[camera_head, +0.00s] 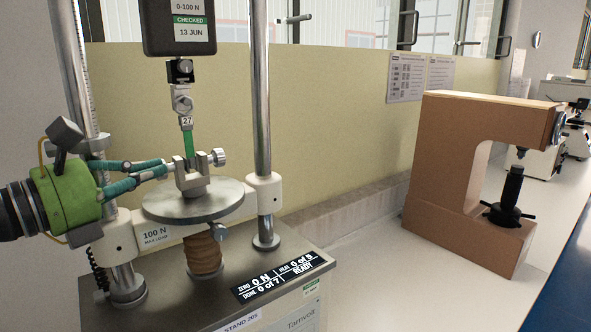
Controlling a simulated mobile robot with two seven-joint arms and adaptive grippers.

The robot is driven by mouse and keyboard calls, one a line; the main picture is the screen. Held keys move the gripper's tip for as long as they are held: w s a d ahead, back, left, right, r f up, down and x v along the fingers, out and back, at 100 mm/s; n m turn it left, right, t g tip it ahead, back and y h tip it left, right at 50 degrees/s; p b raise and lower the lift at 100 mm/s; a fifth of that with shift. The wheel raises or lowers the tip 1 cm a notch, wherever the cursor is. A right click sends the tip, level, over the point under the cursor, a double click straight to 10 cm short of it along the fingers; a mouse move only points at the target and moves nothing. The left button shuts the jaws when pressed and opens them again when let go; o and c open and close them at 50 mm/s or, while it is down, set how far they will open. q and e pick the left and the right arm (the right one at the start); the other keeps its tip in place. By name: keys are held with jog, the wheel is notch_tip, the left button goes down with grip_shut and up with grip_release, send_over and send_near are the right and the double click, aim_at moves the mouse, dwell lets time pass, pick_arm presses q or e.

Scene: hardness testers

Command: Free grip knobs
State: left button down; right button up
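A force stand holds a slim green specimen (188,143) marked 27, upright between an upper grip (182,102) and a lower vise-like grip (193,181). A small knob (219,157) sticks out on the lower grip's right side. Another small dark knob (180,68) is on the fitting above. The lower grip stands on a round metal plate (172,207). My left gripper (167,168), with a green body and teal fingers, reaches in from the left. Its fingertips are close together at the lower grip's left side. Any knob there is hidden by the fingers. My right gripper is not in view.
Two metal columns flank the grips; the right one (260,110) is close to the plate. A display (277,278) on the base reads 0 N and READY. A brown C-shaped tester (440,170) stands on the bench at right. Bench between them is clear.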

aim_at(153, 213)
pick_arm(q)
jog(key=shift+w+a+f, duration=0.1)
jog(key=shift+w, duration=0.05)
dwell(0.3)
jog(key=shift+f+b, duration=0.35)
jog(key=shift+b, duration=0.3)
jog(key=shift+f+b, duration=0.5)
jog(key=shift+b, duration=0.4)
jog(key=shift+f+b, duration=0.35)
jog(key=shift+b, duration=0.2)
jog(key=shift+f+b, duration=0.25)
jog(key=shift+b, duration=0.25)
